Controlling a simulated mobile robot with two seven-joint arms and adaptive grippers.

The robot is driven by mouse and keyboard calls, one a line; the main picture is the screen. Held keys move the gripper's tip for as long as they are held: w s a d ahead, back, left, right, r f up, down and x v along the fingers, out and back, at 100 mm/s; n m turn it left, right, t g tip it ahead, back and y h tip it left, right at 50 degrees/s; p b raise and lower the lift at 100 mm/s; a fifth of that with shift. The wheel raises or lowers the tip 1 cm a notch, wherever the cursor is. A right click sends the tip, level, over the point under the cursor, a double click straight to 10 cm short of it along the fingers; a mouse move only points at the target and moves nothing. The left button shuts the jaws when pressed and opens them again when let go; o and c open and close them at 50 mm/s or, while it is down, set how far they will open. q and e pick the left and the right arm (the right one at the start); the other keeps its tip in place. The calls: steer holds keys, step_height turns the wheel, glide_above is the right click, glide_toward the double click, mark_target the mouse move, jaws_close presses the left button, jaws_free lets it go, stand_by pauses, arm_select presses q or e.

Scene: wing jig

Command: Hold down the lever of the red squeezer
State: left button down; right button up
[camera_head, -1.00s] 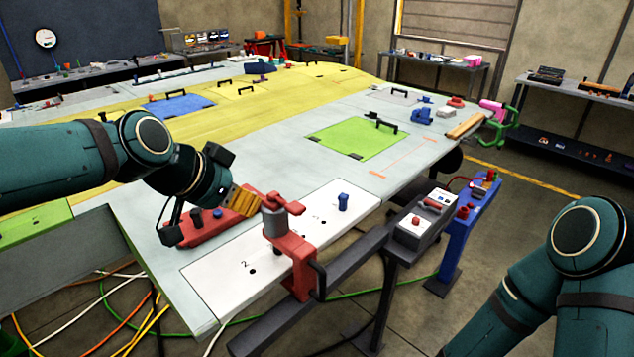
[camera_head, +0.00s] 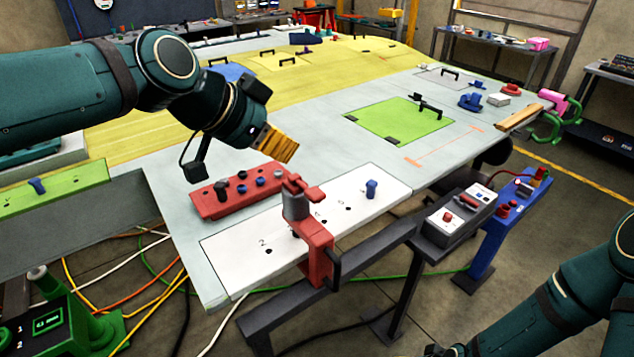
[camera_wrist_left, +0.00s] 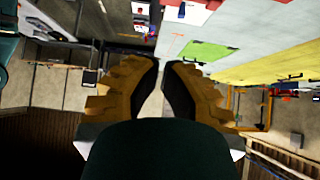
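The red squeezer (camera_head: 318,245) sits upright at the near edge of the white strip (camera_head: 230,252) on the wing table, with a grey cylinder on top. Its red lever (camera_head: 303,187) is at the top of the cylinder; I cannot tell whether it is raised or pressed. My left gripper (camera_head: 285,146) is above and slightly left of the lever in the head view, apart from it. In the left wrist view its yellow fingers (camera_wrist_left: 161,66) have a narrow gap with nothing between them. The squeezer is not clear in that view. My right gripper is out of view.
A red block with knobs (camera_head: 222,198) lies left of the squeezer, under my left gripper. A blue peg (camera_head: 371,188) stands on the white strip. A grey control box (camera_head: 452,217) and blue stand (camera_head: 500,220) are at right. Cables lie on the floor.

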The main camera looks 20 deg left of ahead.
arm_select(q)
glide_above(320, 202)
steer(key=a, duration=0.1)
step_height(320, 202, down, 6)
steer(key=shift+w+f, duration=0.15)
steer(key=shift+f, duration=0.1)
steer(key=f, duration=0.3)
steer(key=shift+w+d+f, duration=0.1)
steer(key=shift+w+f, duration=0.1)
steer(key=shift+f, duration=0.5)
steer(key=shift+b, duration=0.3)
steer(key=f+b, duration=0.2)
steer(key=b, duration=0.1)
steer(key=f+b, duration=0.1)
steer(key=b, duration=0.1)
steer(key=shift+s+d, duration=0.3)
steer(key=shift+f+b, duration=0.3)
steer(key=shift+b, duration=0.15)
steer(key=shift+s+d, duration=0.1)
steer(key=shift+s, duration=0.05)
steer(key=shift+f, duration=0.15)
